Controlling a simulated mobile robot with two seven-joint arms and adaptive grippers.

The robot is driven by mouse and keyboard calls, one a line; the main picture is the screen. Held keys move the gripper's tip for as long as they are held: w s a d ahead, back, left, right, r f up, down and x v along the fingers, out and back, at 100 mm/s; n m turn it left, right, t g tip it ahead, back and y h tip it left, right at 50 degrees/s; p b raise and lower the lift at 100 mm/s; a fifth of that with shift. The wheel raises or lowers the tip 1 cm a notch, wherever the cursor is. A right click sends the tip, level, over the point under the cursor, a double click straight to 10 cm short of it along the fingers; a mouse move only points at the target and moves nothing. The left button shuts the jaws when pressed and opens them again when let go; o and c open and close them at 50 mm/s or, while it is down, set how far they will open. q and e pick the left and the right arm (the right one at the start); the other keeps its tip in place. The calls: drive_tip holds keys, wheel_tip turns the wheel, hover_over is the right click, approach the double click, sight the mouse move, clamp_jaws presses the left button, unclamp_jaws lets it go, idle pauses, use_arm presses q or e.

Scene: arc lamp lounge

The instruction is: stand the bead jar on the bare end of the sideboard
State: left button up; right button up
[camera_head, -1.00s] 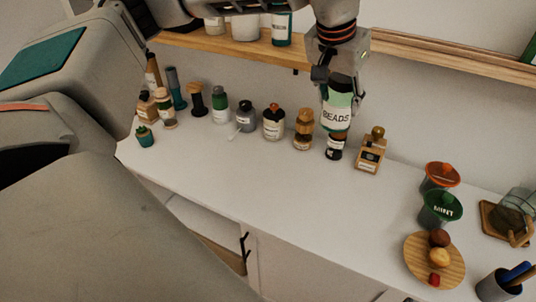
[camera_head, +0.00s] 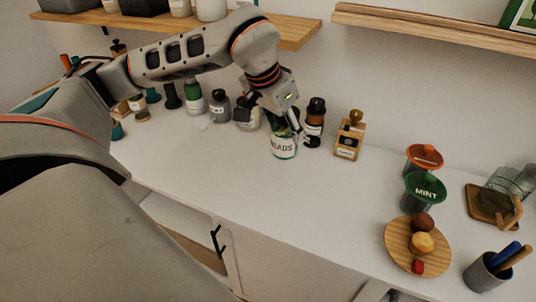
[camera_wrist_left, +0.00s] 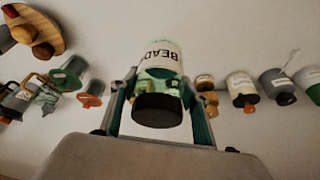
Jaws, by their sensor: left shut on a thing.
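The bead jar (camera_head: 283,148) is a clear jar with a white BEADS label and green contents. My left gripper (camera_head: 284,127) is shut around its upper part, coming down from the upper left. The jar hangs nearly upright over or on the white sideboard (camera_head: 290,205), just in front of the row of bottles. I cannot tell whether its base touches the top. In the left wrist view the jar (camera_wrist_left: 163,54), with its dark lid toward me, sits between the two fingers. My right gripper is not in view.
A dark brown bottle (camera_head: 314,124) and a wooden-framed bottle (camera_head: 349,136) stand just right of the jar. Several bottles stand left, partly behind my arm. Red and green (camera_head: 425,187) lidded pots, a round wooden plate (camera_head: 399,250) and a pen cup (camera_head: 484,275) occupy the right.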

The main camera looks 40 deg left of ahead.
use_arm(q)
wheel_tip(320, 180, down, 14)
drive_tip(key=shift+f+b, duration=0.25)
drive_tip(key=shift+b, duration=0.55)
drive_tip(key=shift+f, duration=0.45)
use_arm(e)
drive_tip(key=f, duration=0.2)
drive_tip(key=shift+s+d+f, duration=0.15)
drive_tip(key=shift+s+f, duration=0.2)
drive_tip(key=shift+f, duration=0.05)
use_arm(q)
drive_tip(key=o, duration=1.4)
drive_tip(key=shift+f, duration=0.1)
drive_tip(key=shift+c, duration=0.2)
